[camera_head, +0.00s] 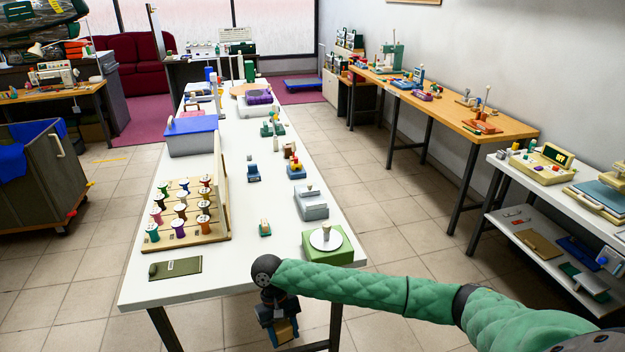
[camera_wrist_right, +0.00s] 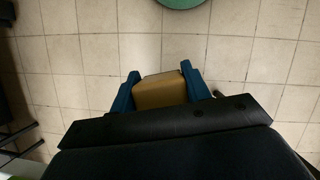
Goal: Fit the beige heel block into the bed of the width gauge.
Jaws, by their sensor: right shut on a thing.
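My right gripper (camera_head: 281,330) hangs low in front of the near edge of the white table, its fingers pointing down. Its blue fingers are shut on the beige heel block (camera_head: 285,331). My left gripper is not in view.
The white table (camera_head: 222,274) carries a spool rack (camera_head: 185,236), a dark green mat (camera_head: 175,268), a green box with a white disc (camera_head: 327,251) and a grey device (camera_head: 311,203). A wooden bench (camera_head: 450,112) and a white shelf unit (camera_head: 530,202) stand right. Floor between is clear.

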